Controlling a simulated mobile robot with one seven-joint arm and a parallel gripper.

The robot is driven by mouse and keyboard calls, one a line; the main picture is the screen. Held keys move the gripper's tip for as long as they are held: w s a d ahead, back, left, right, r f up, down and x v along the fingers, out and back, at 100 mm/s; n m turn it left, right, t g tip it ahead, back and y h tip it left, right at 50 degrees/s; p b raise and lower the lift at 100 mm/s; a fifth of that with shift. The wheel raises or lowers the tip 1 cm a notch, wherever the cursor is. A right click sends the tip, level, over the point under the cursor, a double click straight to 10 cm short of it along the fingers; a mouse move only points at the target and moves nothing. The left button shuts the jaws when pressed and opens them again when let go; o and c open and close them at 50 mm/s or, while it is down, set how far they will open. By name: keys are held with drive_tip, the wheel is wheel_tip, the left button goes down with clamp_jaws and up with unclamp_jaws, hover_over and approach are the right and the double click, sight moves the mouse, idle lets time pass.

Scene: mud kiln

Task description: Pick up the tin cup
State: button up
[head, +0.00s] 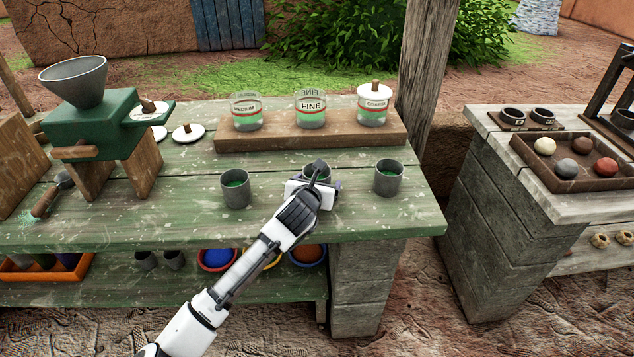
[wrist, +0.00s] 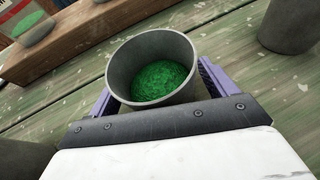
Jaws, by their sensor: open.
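Three grey tin cups stand upright in a row on the green plank table (head: 120,215): a left cup (head: 236,192), a middle cup (head: 309,173) and a right cup (head: 388,180). My gripper (head: 314,188) is at the middle cup and partly hides it. In the wrist view, the middle cup (wrist: 122,78) holds green powder and sits between the open purple fingers of my gripper (wrist: 158,90), one on each side. Finger contact cannot be told. The right cup (wrist: 290,25) and part of the left cup (wrist: 20,160) also show there.
Behind the cups, a wooden rack (head: 275,138) carries jars labelled MEDIUM (head: 246,112), FINE (head: 311,110) and COARSE (head: 373,106). A green grinder (head: 95,130) stands at left. A wooden post (head: 425,75) rises behind the table's right end. Bare planks lie between neighbouring cups.

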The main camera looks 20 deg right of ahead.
drive_tip(key=c, duration=1.2)
drive_tip(key=shift+r, duration=0.15)
